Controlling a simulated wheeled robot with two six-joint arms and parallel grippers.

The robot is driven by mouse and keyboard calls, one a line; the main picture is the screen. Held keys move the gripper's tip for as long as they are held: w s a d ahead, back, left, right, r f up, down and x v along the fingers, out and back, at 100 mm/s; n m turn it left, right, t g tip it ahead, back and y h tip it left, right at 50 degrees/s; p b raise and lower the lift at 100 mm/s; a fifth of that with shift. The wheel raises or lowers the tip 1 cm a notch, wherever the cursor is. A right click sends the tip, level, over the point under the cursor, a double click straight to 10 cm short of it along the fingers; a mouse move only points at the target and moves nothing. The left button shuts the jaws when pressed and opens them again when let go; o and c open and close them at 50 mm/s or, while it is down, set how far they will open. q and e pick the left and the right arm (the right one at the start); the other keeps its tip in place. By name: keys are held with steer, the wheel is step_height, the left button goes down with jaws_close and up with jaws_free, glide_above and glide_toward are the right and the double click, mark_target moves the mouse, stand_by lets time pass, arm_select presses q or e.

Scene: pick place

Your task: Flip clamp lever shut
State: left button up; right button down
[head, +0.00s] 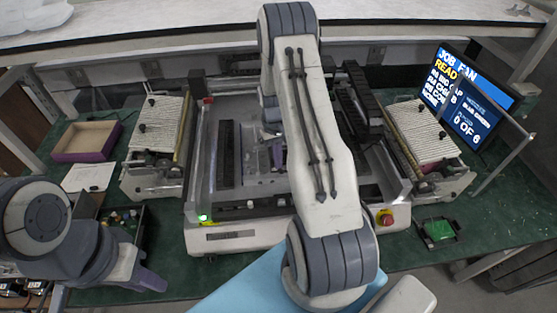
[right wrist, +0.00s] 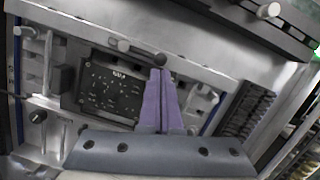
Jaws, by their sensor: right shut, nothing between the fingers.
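In the right wrist view my right gripper (right wrist: 160,75) is shut and empty, its two purple fingers together. The fingertips are at or just below a dark round knob (right wrist: 160,60), which may be the end of the clamp lever; I cannot tell if they touch. A black plate with white markings (right wrist: 105,90) lies left of the fingers. In the head view my right arm covers much of the machine (head: 235,233), and the lever cannot be made out. My left gripper (head: 152,280) is at the lower left, away from the machine; its jaw opening is unclear.
A monitor (head: 465,95) stands at the right. Ribbed white feeder trays (head: 158,125) flank the machine, the other on the right (head: 425,130). A red button (head: 386,219) is at the front right. An open box (head: 85,142) and a green item (head: 438,230) lie on the green table.

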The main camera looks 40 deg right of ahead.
mark_target(280, 186)
steer(key=shift+s+a+n, duration=0.15)
steer(key=shift+a+n, duration=0.05)
steer(key=shift+n, duration=0.3)
steer(key=n, duration=0.1)
steer(key=s+a+n+h+b, duration=0.1)
steer(key=n, duration=0.1)
steer(key=shift+s+a, duration=0.15)
steer(key=shift+s, duration=0.1)
steer(key=n, duration=0.1)
steer(key=s+n, duration=0.1)
steer(key=n, duration=0.1)
steer(key=s+n+h, duration=0.1)
steer(key=n, duration=0.1)
steer(key=shift+s+a, duration=0.15)
steer(key=shift+a, duration=0.2)
steer(key=s+n, duration=0.1)
steer(key=n, duration=0.1)
steer(key=s+n+b, duration=0.1)
steer(key=n, duration=0.1)
steer(key=shift+s+t+h, duration=0.1)
steer(key=shift+t+h, duration=0.3)
steer(key=n, duration=0.1)
steer(key=s+n+b, duration=0.1)
steer(key=n, duration=0.1)
steer(key=shift+s+d+t, duration=0.2)
steer(key=shift+d+t, duration=0.05)
steer(key=shift+t, duration=0.05)
steer(key=shift+s+d, duration=0.15)
steer(key=shift+s, duration=0.05)
